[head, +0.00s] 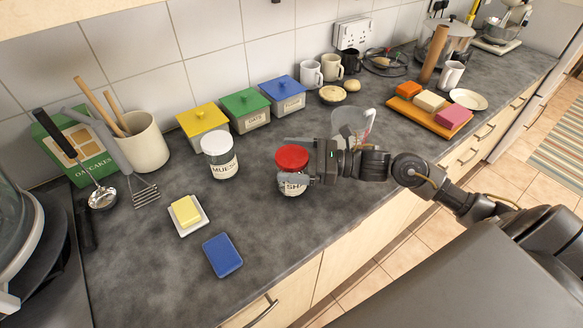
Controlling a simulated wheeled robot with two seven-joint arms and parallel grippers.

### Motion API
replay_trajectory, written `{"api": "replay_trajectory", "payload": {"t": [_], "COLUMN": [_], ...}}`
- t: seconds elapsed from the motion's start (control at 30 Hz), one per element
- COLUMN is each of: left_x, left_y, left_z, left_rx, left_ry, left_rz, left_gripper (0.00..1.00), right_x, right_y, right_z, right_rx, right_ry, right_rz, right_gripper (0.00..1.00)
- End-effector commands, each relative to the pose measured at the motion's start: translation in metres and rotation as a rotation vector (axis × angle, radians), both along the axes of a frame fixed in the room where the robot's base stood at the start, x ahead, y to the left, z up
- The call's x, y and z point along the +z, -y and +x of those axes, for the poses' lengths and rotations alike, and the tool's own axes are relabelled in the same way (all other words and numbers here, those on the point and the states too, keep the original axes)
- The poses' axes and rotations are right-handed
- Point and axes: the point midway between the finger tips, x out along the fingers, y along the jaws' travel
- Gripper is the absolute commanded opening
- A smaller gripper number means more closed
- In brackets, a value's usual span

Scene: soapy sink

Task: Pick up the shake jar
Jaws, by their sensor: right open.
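The shake jar (291,188) is a clear jar with a red lid and a white label, of which the letters "SH" show. It stands upright on the grey worktop, near its front edge. My right gripper (286,160) comes in from the right and is open. One finger shows behind the red lid and the other crosses the front of the jar below the lid, so the fingers are on either side of it. Whether they touch it I cannot tell. Part of the label is hidden by the near finger. My left gripper is not in view.
A white-lidded jar (219,157) stands to the left of the shake jar. A butter dish (203,228) and a blue sponge (222,255) lie at the front left. Coloured canisters (246,122) stand behind. A clear measuring jug (345,124) is behind my right gripper.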

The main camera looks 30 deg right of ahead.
Motion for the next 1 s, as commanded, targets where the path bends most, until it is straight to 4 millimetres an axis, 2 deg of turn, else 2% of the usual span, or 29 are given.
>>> {"api": "replay_trajectory", "payload": {"t": [0.27,0.87,1.0], "left_x": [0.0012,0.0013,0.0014], "left_y": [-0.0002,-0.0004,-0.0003], "left_z": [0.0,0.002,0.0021], "left_rx": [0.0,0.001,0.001], "left_ry": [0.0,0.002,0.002], "left_rz": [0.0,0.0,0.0], "left_gripper": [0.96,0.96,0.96], "right_x": [-0.0011,-0.0008,0.0005], "right_y": [-0.0035,-0.0032,-0.003], "right_z": [0.0023,0.0023,0.0025], "right_rx": [0.0,0.0,-0.001], "right_ry": [-0.001,-0.001,0.002], "right_rz": [-0.002,-0.001,0.0], "right_gripper": [0.96,0.19,0.16]}}
